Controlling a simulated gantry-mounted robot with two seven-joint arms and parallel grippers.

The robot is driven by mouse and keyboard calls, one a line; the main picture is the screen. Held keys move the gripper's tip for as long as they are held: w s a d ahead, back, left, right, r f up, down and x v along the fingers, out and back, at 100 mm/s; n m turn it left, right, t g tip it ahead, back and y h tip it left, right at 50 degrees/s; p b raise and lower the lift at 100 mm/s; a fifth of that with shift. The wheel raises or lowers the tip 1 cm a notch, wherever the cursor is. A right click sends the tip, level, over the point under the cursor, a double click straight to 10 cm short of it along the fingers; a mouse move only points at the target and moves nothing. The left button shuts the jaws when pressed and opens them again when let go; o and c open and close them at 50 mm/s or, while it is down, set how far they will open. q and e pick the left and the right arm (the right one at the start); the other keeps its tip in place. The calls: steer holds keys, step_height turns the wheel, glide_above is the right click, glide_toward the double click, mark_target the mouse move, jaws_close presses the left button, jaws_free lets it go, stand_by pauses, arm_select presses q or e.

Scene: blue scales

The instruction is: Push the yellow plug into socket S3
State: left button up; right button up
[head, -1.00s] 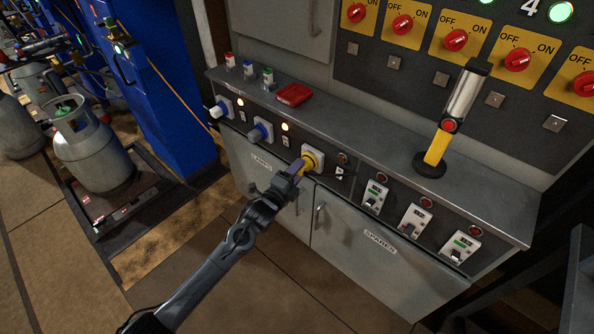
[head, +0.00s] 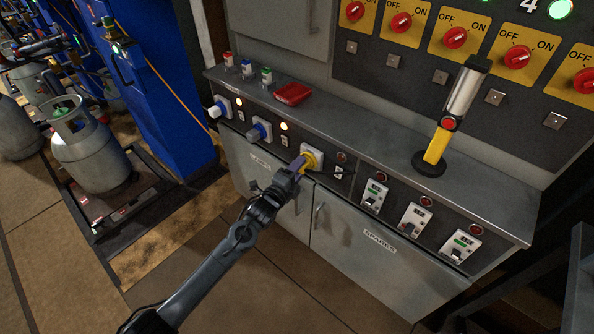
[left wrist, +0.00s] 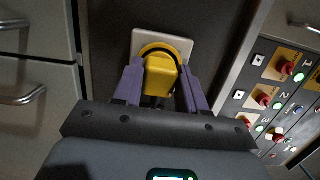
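The yellow plug (left wrist: 160,80) sits between the two purple fingers of my left gripper (left wrist: 160,92) in the left wrist view. The fingers lie along both its sides. The plug's front meets a white socket plate (left wrist: 190,44), which is the third from the left in the head view (head: 311,152). How deep the plug sits is hidden. In the head view my left gripper (head: 294,170) points at that plate, and only a little yellow (head: 309,160) shows. My right gripper is not in view.
Several switches (head: 413,218) line the right. Floor in front is clear.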

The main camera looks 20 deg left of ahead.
arm_select(q)
steer(key=o, duration=0.5)
steer(key=p+v, duration=0.5)
steer(key=v, duration=0.5)
steer(key=shift+s, duration=0.4)
